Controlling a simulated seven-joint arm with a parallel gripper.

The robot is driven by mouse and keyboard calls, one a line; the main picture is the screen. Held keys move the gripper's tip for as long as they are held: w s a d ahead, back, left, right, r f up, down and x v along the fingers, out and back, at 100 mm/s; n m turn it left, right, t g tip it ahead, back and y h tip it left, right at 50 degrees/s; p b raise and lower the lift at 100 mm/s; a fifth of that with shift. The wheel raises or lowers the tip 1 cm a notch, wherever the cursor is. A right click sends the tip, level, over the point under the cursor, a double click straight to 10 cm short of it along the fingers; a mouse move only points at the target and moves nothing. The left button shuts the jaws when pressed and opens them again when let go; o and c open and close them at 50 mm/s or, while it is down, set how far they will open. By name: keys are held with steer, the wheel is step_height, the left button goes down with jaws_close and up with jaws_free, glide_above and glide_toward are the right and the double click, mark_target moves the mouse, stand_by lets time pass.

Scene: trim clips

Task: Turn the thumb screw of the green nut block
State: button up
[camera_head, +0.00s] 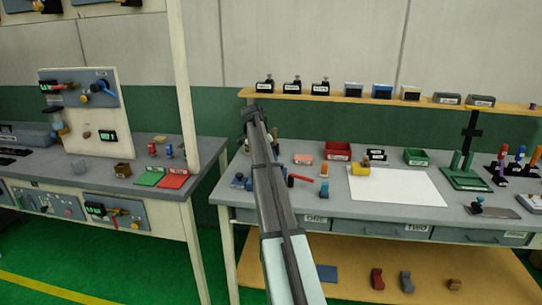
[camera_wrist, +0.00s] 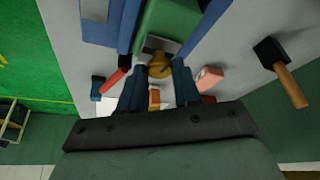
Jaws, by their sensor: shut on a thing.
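In the wrist view, the green nut block (camera_wrist: 172,24) sits at the top, between blue bars (camera_wrist: 212,22). A grey plate is on its near face, and the brass-yellow thumb screw (camera_wrist: 159,70) stands out from it towards me. My gripper (camera_wrist: 160,76) has its two dark blue fingers on either side of the screw head and is shut on it. The fingers cover the sides of the screw. In the head view my own arm hides the nut block, the screw and the gripper.
Near the gripper lie a red-handled tool (camera_head: 303,179), a pink block (camera_head: 303,159) and a hammer-like tool (camera_wrist: 280,70). A red bin (camera_head: 337,152) stands behind. A white sheet (camera_head: 405,188) with a yellow block (camera_head: 360,169) lies to the right, mostly bare.

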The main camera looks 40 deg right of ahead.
steer(key=m, duration=0.2)
steer(key=m+g, duration=0.1)
steer(key=m+y, duration=0.1)
steer(key=m, duration=0.1)
steer(key=shift+w+d+m+g, duration=0.1)
steer(key=shift+w+m+g, duration=0.2)
steer(key=shift+g, duration=0.1)
steer(key=m+g+y, duration=0.1)
steer(key=m, duration=0.4)
steer(key=shift+d, duration=0.1)
steer(key=shift+y, duration=0.3)
steer(key=o, duration=1.1)
steer(key=shift+c, duration=0.2)
